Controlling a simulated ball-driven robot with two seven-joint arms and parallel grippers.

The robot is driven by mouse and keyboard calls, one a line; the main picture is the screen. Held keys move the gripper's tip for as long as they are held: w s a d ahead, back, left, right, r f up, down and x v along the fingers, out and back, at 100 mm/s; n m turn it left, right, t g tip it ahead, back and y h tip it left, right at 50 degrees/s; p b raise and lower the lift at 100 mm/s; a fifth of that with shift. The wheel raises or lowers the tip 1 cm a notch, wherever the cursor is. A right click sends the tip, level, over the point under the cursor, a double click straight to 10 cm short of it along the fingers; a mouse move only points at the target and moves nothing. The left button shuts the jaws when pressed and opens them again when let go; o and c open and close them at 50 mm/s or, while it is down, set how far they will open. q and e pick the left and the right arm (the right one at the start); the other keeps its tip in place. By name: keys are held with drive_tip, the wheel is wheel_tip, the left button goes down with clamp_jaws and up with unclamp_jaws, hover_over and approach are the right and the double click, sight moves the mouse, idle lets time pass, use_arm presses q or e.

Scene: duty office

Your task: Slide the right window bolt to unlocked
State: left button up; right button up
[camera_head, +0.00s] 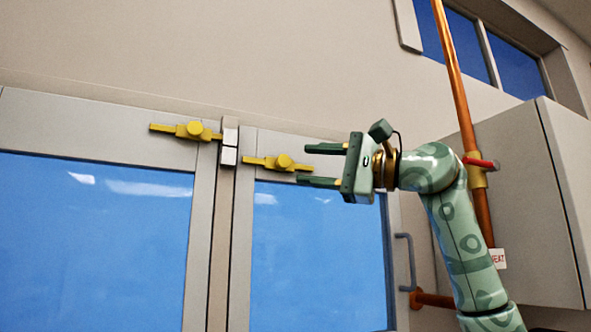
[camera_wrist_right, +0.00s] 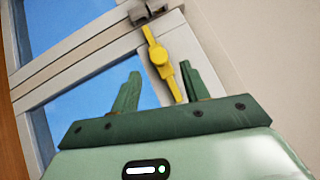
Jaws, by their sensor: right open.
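The right window bolt (camera_head: 279,162) is yellow, with a round knob on a flat bar, on the top rail of the right window. In the right wrist view the yellow bolt (camera_wrist_right: 160,60) runs from near the grey catch down toward my right fingers. My right gripper (camera_head: 320,164) is open and empty, its fingers pointing left, just right of the bolt's knob; the bar's right end lies close to the fingertips. Its two green fingers also show in the right wrist view (camera_wrist_right: 158,90). A second yellow bolt (camera_head: 195,130) sits on the left window. My left gripper is not in view.
Grey catches (camera_head: 229,142) sit on the post between the windows. An orange pipe (camera_head: 456,75) with a red-handled valve (camera_head: 481,163) stands beside my right arm. A grey cabinet (camera_head: 520,190) is at the right. The wall above the windows is clear.

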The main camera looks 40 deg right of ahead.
drive_tip(key=b+v, duration=0.1)
drive_tip(key=v, duration=1.1)
drive_tip(key=shift+d+b, duration=0.25)
drive_tip(key=shift+b, duration=0.05)
